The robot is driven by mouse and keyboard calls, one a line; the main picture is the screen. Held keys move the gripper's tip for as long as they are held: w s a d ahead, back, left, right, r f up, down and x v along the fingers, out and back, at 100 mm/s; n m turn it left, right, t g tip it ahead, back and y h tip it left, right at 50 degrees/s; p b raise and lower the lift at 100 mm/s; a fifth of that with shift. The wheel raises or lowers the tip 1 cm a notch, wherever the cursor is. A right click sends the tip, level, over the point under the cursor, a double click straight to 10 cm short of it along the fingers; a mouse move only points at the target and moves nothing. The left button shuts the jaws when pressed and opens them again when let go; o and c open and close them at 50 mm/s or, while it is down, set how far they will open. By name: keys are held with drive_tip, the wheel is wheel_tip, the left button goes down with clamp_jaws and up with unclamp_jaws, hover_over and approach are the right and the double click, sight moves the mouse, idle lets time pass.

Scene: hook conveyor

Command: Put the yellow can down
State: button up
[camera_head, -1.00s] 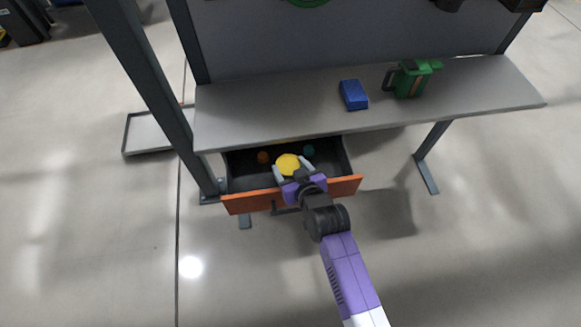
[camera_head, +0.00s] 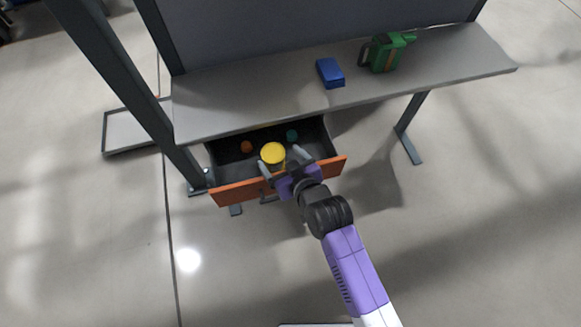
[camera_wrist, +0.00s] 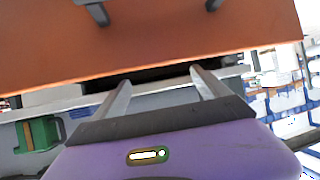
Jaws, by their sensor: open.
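The yellow can (camera_head: 273,153) stands in the open drawer (camera_head: 226,160) under the workbench, close to the drawer's orange front. My gripper (camera_head: 281,158) is open at the drawer's front, with one finger near the can and the other to its right. I cannot tell whether a finger touches the can. In the wrist view my gripper (camera_wrist: 160,78) shows two spread fingers with nothing between them, and the orange drawer front (camera_wrist: 190,35) fills the top. The can does not show in the wrist view.
An orange item (camera_head: 247,147) and a teal item (camera_head: 292,135) lie farther back in the drawer. A blue box (camera_head: 330,72) and a green container (camera_head: 385,52) stand on the bench top (camera_head: 440,72). A grey post (camera_head: 118,90) rises at the left. Floor in front is clear.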

drive_tip(key=v, duration=0.6)
drive_tip(key=shift+s+r, duration=0.15)
drive_tip(key=shift+s, duration=0.05)
drive_tip(key=shift+d, duration=0.15)
drive_tip(key=s+d+r+m+t+h, duration=0.2)
drive_tip(key=s+d+m+h, duration=0.1)
drive_tip(key=s+d, duration=1.25)
drive_tip(key=s+d+r+m+t+h, duration=0.2)
drive_tip(key=s+d+r, duration=0.2)
drive_tip(key=s+r, duration=0.9)
drive_tip(key=shift+s+r+m+h, duration=0.15)
drive_tip(key=shift+s+m+h, duration=0.2)
drive_tip(key=shift+s, duration=0.65)
drive_tip(key=shift+c, duration=0.5)
